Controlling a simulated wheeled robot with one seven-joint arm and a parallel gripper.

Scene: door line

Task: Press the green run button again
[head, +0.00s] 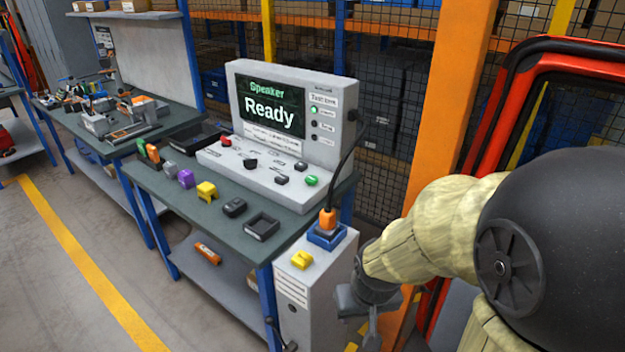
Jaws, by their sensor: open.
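The green run button (311,181) is a small round button at the right front of the light grey test console (262,182). The console stands on a dark green workbench, and its screen (271,109) reads "Speaker" and "Ready". A red button (226,141) sits at the console's left end, with several dark knobs between. My gripper (366,330) hangs at the lower middle right, beside the grey cabinet. It is open and appears empty, below and to the right of the green button, well apart from it.
A grey cabinet (318,295) stands at the bench's right end. On it are a blue socket with an orange plug (327,219) and a yellow piece (301,260). Several small parts line the bench front. A red door frame (513,85) stands at right; floor at left is clear.

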